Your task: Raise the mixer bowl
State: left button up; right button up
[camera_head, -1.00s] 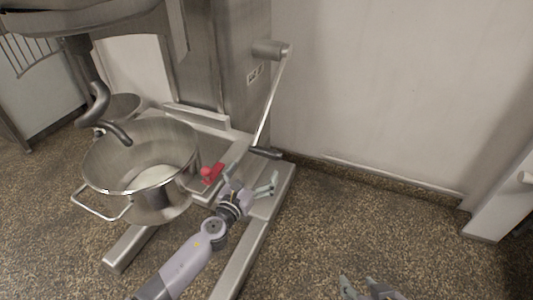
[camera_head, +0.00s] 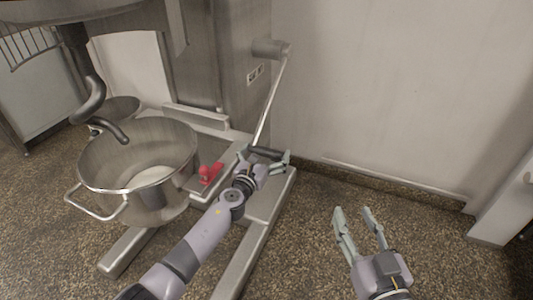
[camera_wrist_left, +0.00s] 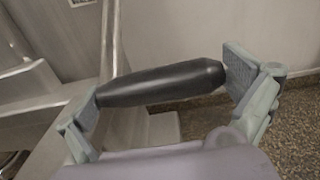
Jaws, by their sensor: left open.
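The steel mixer bowl (camera_head: 120,165) sits low on the mixer's frame, below the dark dough hook (camera_head: 91,92). A long crank lever (camera_head: 271,98) hangs down from the mixer column and ends in a black handle (camera_head: 266,153). In the left wrist view the black handle (camera_wrist_left: 165,83) lies lengthwise between the two fingers. My left gripper (camera_head: 266,160) is open around the handle's ends, and I cannot tell whether the fingers touch it. My right gripper (camera_head: 357,222) is open and empty above the floor at the lower right.
A red knob (camera_head: 207,172) stands beside the bowl on the frame. The mixer's base leg (camera_head: 250,240) runs along the floor under my left arm. A wall (camera_head: 400,80) stands behind, and the speckled floor on the right is clear.

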pick_arm(q)
jog(key=c, duration=1.4)
